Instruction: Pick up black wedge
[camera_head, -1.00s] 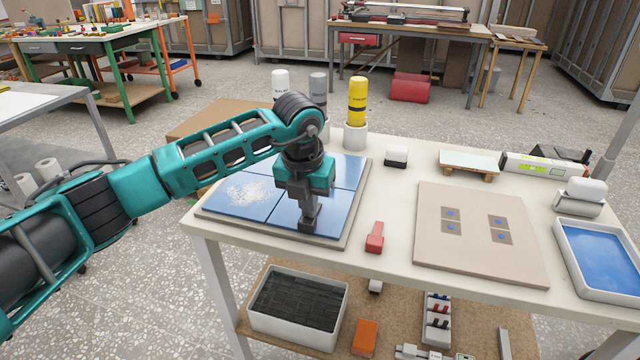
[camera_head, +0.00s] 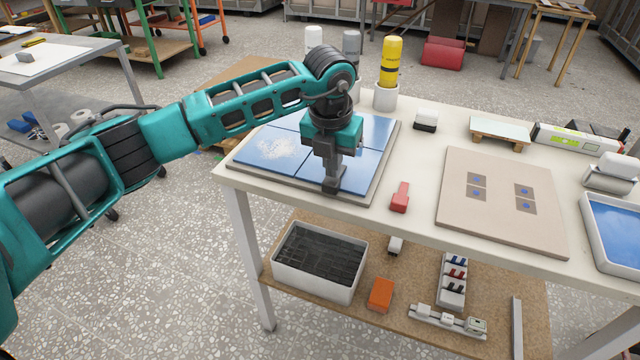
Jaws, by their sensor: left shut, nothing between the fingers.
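My left gripper (camera_head: 331,184) points down over the front part of the blue tiled board (camera_head: 360,192) on the table. Its fingers are shut with nothing between them; whether the tips touch the board I cannot tell. On the lower shelf, a white sectioned holder (camera_head: 442,298) carries small blue, red and dark pieces in rows. The dark piece (camera_head: 455,286) in its front section may be the black wedge, but it is too small to be sure. My right gripper is not in view.
A white bin of dark strips (camera_head: 287,283), an orange block (camera_head: 381,294) and a white strip of parts (camera_head: 447,322) are also on the lower shelf. The tabletop (camera_head: 300,198) overhangs it. A red tool (camera_head: 400,197) and beige board (camera_head: 505,228) lie on top.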

